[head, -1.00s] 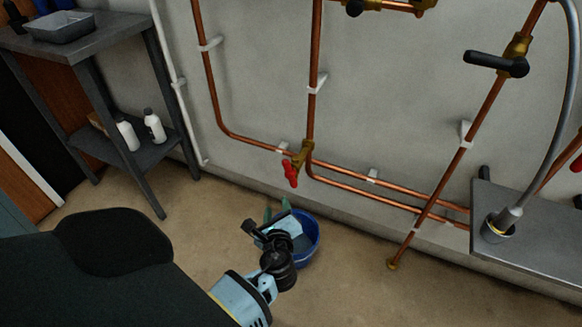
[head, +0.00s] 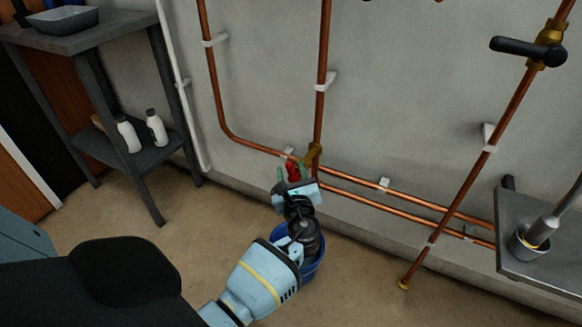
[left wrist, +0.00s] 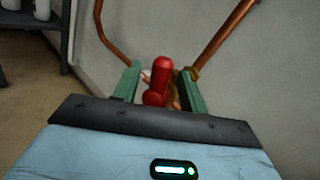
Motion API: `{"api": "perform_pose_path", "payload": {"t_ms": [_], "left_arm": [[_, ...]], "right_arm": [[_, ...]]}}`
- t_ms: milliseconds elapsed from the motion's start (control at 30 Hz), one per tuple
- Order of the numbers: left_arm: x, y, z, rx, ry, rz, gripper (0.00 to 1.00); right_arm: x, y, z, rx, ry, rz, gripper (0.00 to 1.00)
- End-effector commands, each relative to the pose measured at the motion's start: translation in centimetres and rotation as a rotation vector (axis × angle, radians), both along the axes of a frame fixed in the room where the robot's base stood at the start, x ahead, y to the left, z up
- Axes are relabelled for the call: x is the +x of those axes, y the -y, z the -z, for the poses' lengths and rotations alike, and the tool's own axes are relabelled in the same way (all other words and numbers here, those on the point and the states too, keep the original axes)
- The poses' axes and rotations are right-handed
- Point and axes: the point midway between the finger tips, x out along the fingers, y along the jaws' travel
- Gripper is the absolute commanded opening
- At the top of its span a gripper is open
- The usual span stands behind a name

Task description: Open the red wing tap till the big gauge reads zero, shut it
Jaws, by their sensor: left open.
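The red wing tap (head: 293,171) sits on a brass fitting (head: 313,154) low on the copper pipework. My left gripper (head: 293,178) is open at the tap. In the left wrist view its two green fingers (left wrist: 158,88) stand one on each side of the red tap handle (left wrist: 158,80), with gaps showing. I cannot tell whether a finger touches it. A blue bucket (head: 312,268) stands on the floor below, partly hidden by my left arm. The big gauge and my right gripper are not in view.
A black lever valve (head: 528,49) is on a pipe at the upper right. A grey bench (head: 540,225) holding a metal cup (head: 526,246) juts out at the right. A dark shelf unit (head: 165,150) with white bottles stands at the left. Floor between is clear.

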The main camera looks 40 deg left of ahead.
Motion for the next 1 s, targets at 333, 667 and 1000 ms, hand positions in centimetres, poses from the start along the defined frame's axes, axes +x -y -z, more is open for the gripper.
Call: {"api": "perform_pose_path", "payload": {"t_ms": [333,667,1000], "left_arm": [[2.0,-2.2,0.0,-0.001,0.000,0.001,0.42],[2.0,-2.3,0.0,-0.001,0.000,0.001,0.32],[2.0,-2.2,0.0,-0.003,0.000,0.001,0.00]], "right_arm": [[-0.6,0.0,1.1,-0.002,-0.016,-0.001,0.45],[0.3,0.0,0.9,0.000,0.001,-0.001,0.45],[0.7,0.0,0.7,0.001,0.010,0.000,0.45]]}}
